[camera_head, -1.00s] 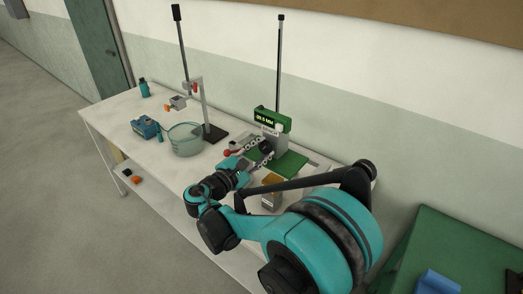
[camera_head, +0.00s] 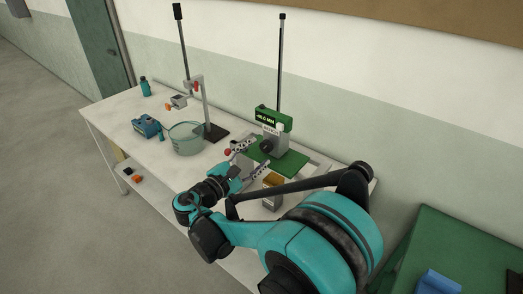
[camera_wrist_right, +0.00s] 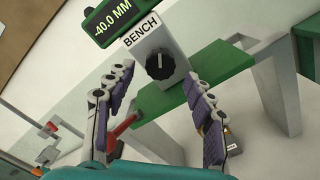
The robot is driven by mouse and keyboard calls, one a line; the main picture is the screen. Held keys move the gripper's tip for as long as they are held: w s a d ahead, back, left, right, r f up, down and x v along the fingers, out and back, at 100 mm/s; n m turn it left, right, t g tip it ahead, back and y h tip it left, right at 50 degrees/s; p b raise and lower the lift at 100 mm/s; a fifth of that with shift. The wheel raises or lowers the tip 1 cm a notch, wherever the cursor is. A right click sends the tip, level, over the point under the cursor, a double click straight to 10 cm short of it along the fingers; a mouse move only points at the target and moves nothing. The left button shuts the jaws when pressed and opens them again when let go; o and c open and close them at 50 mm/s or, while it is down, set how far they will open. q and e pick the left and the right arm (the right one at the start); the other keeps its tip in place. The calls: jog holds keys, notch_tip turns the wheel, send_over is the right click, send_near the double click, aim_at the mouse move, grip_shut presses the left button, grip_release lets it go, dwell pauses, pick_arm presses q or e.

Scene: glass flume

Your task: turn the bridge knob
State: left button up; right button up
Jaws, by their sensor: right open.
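A black knob (camera_wrist_right: 160,64) with a white pointer mark sits on a grey block under a green display (camera_wrist_right: 116,16) in the right wrist view. The display reads -40.0 MM and the label below it reads BENCH; I see no label reading bridge. The knob (camera_head: 267,146) also shows in the head view, above a green plate (camera_head: 284,163). My right gripper (camera_head: 252,158) is open and empty, in front of the knob and apart from it. In the right wrist view its two fingers (camera_wrist_right: 158,78) stand on either side below the knob. My left gripper is not in view.
A glass beaker (camera_head: 186,139) and a black-based stand (camera_head: 215,132) are left of the knob. A red-ended part (camera_wrist_right: 126,124) lies near the left finger in the wrist view. A small block with an orange top (camera_head: 272,188) stands near my right arm.

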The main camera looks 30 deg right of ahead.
jog(key=v, duration=0.8)
jog(key=shift+s+a, duration=0.2)
jog(key=shift+a, duration=0.1)
jog(key=s+d+f+m+g+y, duration=0.1)
jog(key=s+d+f+m+y, duration=0.2)
jog(key=s+d+f+y, duration=0.35)
jog(key=s+a+f+m+t+y+b, duration=0.1)
jog(key=s+a+f+m+y, duration=0.6)
jog(key=s+a+m+y, duration=0.1)
jog(key=shift+a+f+m+y, duration=0.25)
jog(key=shift+a+m+y, duration=0.65)
jog(key=shift+a+y, duration=0.25)
jog(key=shift+s, duration=0.1)
